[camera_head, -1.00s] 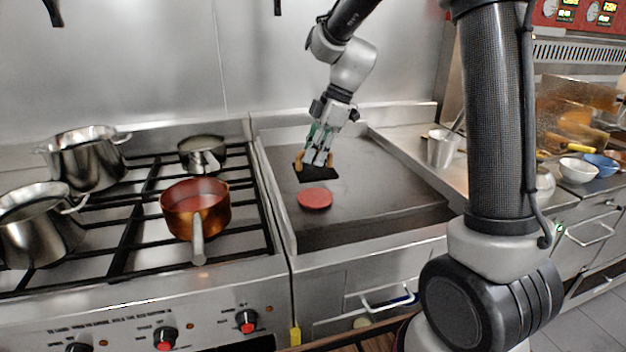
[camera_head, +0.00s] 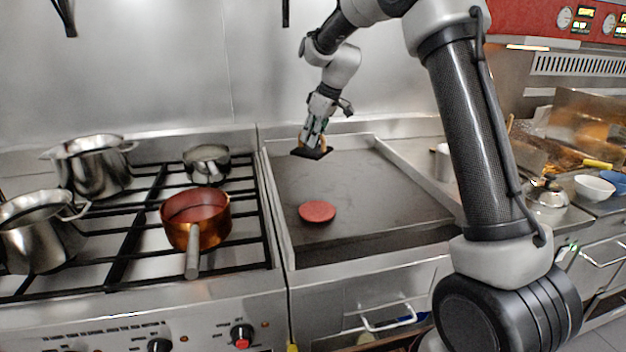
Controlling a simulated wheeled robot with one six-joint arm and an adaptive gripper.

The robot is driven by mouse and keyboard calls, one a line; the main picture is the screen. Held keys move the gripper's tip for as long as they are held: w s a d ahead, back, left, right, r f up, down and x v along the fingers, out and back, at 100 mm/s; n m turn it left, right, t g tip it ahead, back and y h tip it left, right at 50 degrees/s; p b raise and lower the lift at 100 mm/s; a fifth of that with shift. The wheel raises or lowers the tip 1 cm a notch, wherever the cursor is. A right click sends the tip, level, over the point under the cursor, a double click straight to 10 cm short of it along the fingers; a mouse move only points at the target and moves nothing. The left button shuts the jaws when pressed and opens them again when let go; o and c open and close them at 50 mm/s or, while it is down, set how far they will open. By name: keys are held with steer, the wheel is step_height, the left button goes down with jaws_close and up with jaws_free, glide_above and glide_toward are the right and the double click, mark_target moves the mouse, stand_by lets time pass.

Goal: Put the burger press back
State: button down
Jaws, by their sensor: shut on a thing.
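The burger press (camera_head: 309,153) is a dark flat plate with a light wooden handle. My gripper (camera_head: 313,141) is shut on it and holds it over the back left part of the griddle (camera_head: 390,194). The plate looks slightly tilted. I cannot tell how far it is above the surface. A round red patty (camera_head: 317,211) lies on the griddle, in front of the press and apart from it.
A gas stove with several pots stands left of the griddle, with a copper saucepan (camera_head: 196,220) nearest. A metal container (camera_head: 443,163) and bowls (camera_head: 594,188) stand on the right counter. The griddle is clear around the patty.

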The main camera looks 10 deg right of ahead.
step_height(320, 180, down, 10)
steer(key=shift+r, duration=0.2)
steer(key=shift+f, duration=0.1)
stand_by(0.3)
steer(key=c, duration=1.5)
jaws_free()
steer(key=shift+f, duration=0.1)
steer(key=shift+o, duration=0.2)
